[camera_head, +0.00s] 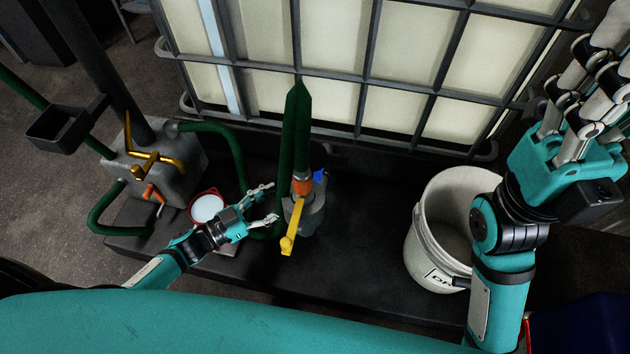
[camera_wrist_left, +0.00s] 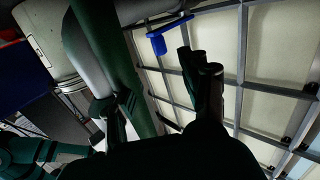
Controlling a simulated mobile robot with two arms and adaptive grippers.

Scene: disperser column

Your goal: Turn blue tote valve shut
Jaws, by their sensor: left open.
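The blue tote valve handle (camera_head: 320,175) shows as a small blue piece behind the orange collar and green hose, at the base of the tote (camera_head: 330,100). In the left wrist view the blue handle (camera_wrist_left: 170,27) is at the upper middle, with a flat bar and a short block. A yellow lever (camera_head: 291,230) hangs in front of the grey valve body (camera_head: 308,210). My left gripper (camera_head: 275,203) is open and empty, left of the valve body and apart from the blue handle. My right gripper (camera_head: 590,90) is raised at the upper right; its opening is unclear.
A green hose (camera_head: 296,130) rises in front of the tote's cage. A white bucket (camera_head: 430,235) stands to the right. A grey block with a yellow-handled valve (camera_head: 150,158) and a red-rimmed round dish (camera_head: 207,208) are to the left. Dark platform between valve and bucket is clear.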

